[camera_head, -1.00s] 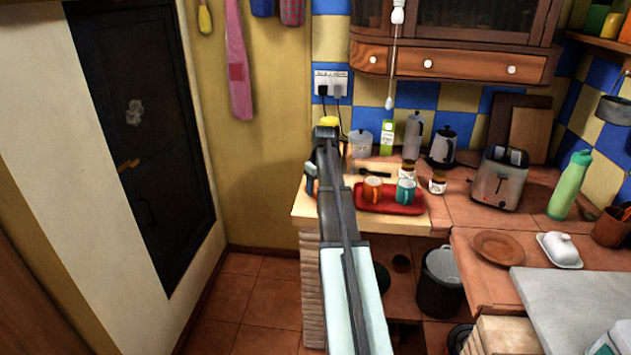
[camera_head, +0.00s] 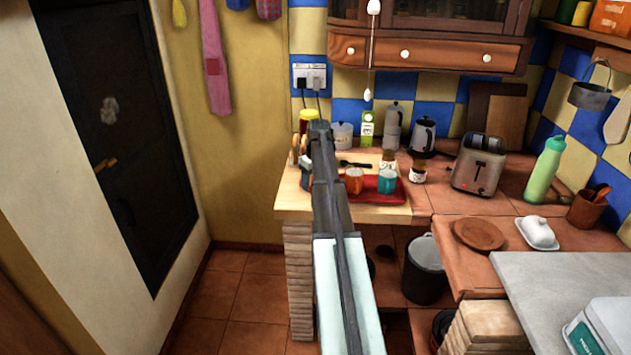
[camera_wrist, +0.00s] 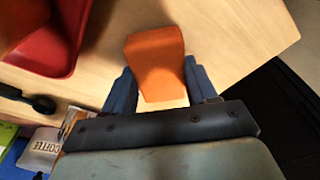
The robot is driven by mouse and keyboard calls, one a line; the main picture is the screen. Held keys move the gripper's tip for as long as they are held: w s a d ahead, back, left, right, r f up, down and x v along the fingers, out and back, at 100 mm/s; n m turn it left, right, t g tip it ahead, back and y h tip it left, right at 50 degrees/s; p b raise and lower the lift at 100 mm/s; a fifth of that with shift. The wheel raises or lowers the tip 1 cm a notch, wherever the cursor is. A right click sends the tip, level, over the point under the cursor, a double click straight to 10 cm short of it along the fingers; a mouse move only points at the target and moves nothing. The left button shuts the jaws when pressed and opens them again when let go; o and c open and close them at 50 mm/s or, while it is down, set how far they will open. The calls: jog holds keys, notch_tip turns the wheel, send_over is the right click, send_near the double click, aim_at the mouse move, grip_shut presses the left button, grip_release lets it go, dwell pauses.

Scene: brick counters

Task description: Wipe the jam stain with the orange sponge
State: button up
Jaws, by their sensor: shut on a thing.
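The orange sponge (camera_wrist: 155,62) is upright between the two dark blue fingers of my gripper (camera_wrist: 158,88) in the wrist view. The gripper is shut on it, over the pale wooden counter (camera_wrist: 220,40). Whether the sponge touches the wood cannot be told. In the head view my arm covers most of the gripper area at the left end of the counter. No jam stain can be made out in either view; the arm, gripper and sponge hide part of the wood.
A red tray (camera_head: 390,194) with an orange mug (camera_head: 354,181) and a teal mug (camera_head: 387,181) is beside my arm. It also shows in the wrist view (camera_wrist: 68,35). A dark spoon (camera_head: 354,164) lies behind it. Jars and a toaster (camera_head: 478,165) stand farther right. The counter ends at the left.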

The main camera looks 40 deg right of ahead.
jog(key=w+a, duration=0.4)
jog(key=shift+s+d, duration=2.65)
jog(key=shift+d, duration=0.15)
jog(key=shift+w+a, duration=2.65)
jog(key=shift+w, duration=0.05)
notch_tip(320, 180, up, 8)
